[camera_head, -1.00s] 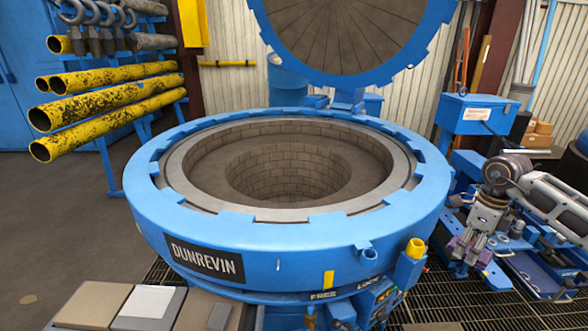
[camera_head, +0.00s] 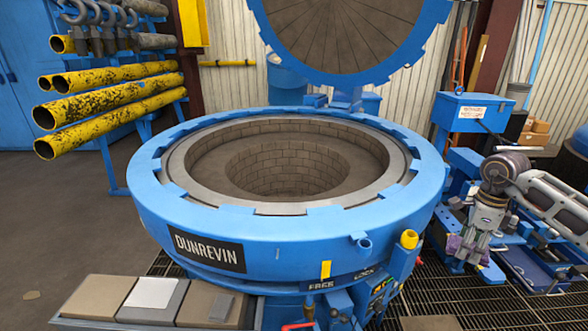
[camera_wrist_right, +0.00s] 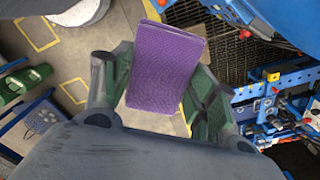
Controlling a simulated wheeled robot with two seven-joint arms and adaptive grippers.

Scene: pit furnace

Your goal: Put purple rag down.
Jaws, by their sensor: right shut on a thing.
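The purple rag (camera_wrist_right: 166,68) is a folded, textured rectangle in the right wrist view, held between the two green-padded fingers of my right gripper (camera_wrist_right: 160,88). In the head view my right gripper (camera_head: 467,250) points down at the right of the furnace, with a little of the purple rag (camera_head: 454,247) showing at its fingers. It is above the blue equipment and floor grating on that side. I cannot tell from the head view whether the rag touches anything. My left gripper is in neither view.
The round blue pit furnace (camera_head: 277,258) fills the middle, its lid (camera_head: 350,30) raised behind. Yellow pipes (camera_head: 110,122) sit on a rack at left. A blue box (camera_head: 468,112) stands at right. Flat blocks (camera_head: 95,292) lie on a surface at the front left.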

